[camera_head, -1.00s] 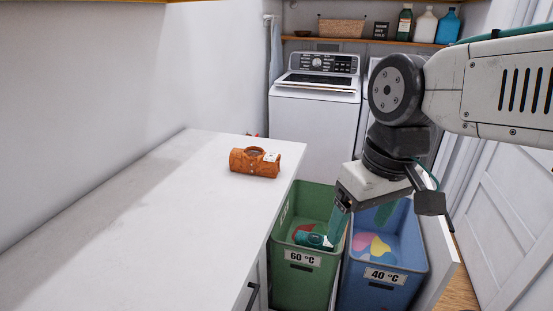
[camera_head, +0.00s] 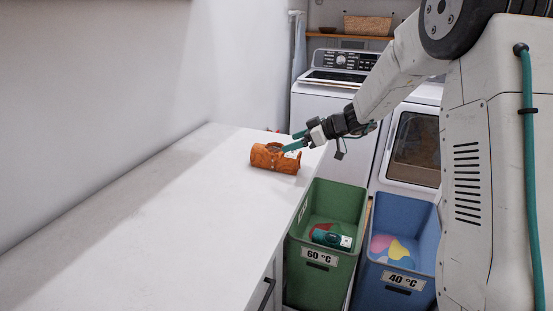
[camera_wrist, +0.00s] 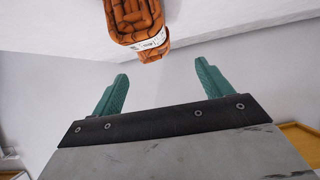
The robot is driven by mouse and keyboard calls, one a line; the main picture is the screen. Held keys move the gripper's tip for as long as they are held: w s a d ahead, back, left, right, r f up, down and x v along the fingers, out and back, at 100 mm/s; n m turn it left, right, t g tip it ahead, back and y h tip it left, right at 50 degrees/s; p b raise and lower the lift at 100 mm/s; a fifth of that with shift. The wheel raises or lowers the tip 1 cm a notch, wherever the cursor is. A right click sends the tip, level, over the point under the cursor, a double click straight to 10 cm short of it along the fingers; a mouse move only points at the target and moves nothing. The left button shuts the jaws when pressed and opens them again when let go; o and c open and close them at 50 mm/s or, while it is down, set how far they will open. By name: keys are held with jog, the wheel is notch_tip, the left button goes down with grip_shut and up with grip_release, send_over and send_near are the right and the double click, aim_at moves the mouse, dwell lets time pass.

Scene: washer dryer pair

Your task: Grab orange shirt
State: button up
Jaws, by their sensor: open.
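The orange shirt (camera_head: 268,158) is a rolled bundle with a white label, lying on the white countertop near its right edge. In the wrist view the orange shirt (camera_wrist: 134,18) is at the top, cut off by the frame edge, just beyond the fingertips. My gripper (camera_head: 296,138) is at the shirt's upper right side in the head view. Its two teal fingers are spread apart with nothing between them, as the wrist view of my gripper (camera_wrist: 160,72) shows. Whether a finger touches the shirt cannot be told.
A green basket (camera_head: 297,245) marked 60 °C and a blue basket (camera_head: 362,265) marked 40 °C stand right of the counter, with clothes inside. A washer (camera_head: 325,112) and a dryer (camera_head: 393,180) stand behind. The counter's (camera_head: 130,240) left and front are clear.

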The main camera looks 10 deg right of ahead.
aim_at(279, 146)
jog(key=shift+w+a+f, duration=0.25)
jog(key=shift+w+f, duration=0.2)
jog(key=shift+w, duration=0.05)
jog(key=shift+w+a+f, duration=0.25)
jog(key=shift+w+f, duration=0.15)
jog(key=shift+w, duration=0.1)
jog(key=x, duration=0.5)
jog(key=shift+w+a+f, duration=0.1)
jog(key=shift+w+a, duration=0.05)
jog(key=shift+a, duration=0.15)
jog(key=c, duration=1.2)
